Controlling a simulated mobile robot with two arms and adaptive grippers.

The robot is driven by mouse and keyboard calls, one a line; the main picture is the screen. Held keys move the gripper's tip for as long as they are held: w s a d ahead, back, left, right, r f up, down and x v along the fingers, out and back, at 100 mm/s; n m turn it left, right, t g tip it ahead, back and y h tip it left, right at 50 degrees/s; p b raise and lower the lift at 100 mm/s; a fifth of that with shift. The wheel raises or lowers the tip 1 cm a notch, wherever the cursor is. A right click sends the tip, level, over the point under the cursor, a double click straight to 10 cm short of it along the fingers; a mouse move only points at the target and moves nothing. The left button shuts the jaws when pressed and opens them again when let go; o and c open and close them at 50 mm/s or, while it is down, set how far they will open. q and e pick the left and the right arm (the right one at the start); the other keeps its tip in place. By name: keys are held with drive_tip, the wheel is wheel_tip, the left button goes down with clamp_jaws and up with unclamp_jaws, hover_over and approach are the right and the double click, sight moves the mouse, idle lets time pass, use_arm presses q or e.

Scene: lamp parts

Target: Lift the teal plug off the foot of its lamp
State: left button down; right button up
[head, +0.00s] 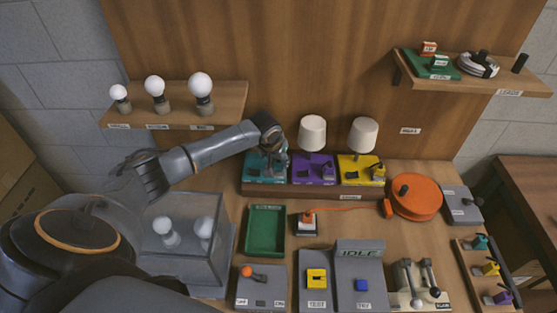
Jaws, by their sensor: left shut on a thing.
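The teal lamp foot (256,172) sits at the left end of the wooden lamp shelf, beside a purple foot and a yellow foot. My left gripper (278,158) comes in from the left and is down at the right part of the teal foot. It is shut on the teal plug, which its fingers mostly hide. I cannot tell whether the plug still touches the foot. No lampshade shows above the teal foot; my gripper covers part of that area. My right gripper is out of view.
The purple foot (307,172) and yellow foot (355,174) carry white-topped lamps close to the right of my gripper. A shelf with bulbs (232,100) hangs behind my arm. A green tray (265,252), an orange reel (425,200) and a glass-sided box (182,276) stand in front.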

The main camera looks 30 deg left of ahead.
use_arm(q)
drive_tip(key=shift+r+p, duration=2.3)
drive_tip(key=shift+r, duration=0.2)
